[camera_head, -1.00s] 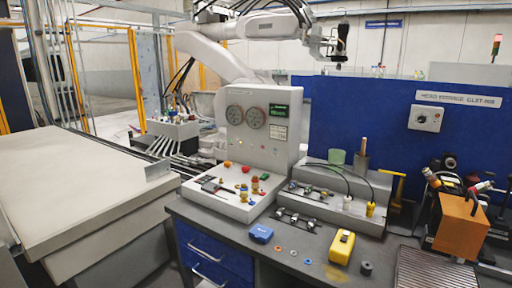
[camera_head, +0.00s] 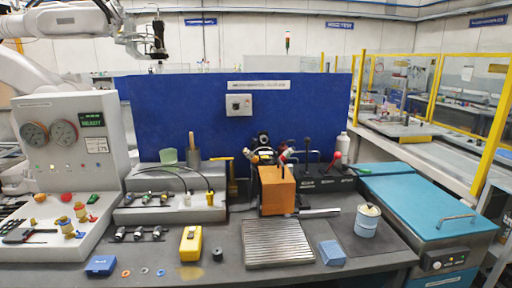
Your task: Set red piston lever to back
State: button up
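A red-knobbed lever (camera_head: 336,158) stands on a black unit (camera_head: 325,177) at the back of the workbench, right of centre in the head view. It looks like the red piston lever. Its shaft is small, and I cannot tell its exact setting. A black-knobbed lever (camera_head: 308,144) stands upright to its left on the same unit. My gripper is not in view.
An orange box (camera_head: 277,191) with red-and-white and black parts around it stands left of the levers. A ribbed tray (camera_head: 277,243), blue block (camera_head: 332,253) and pale can (camera_head: 367,220) are in front. A blue-topped cabinet (camera_head: 430,205) stands right. A background robot arm (camera_head: 80,18) is at upper left.

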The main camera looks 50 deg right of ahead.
aim_at(338, 155)
jog(key=z, duration=1.4)
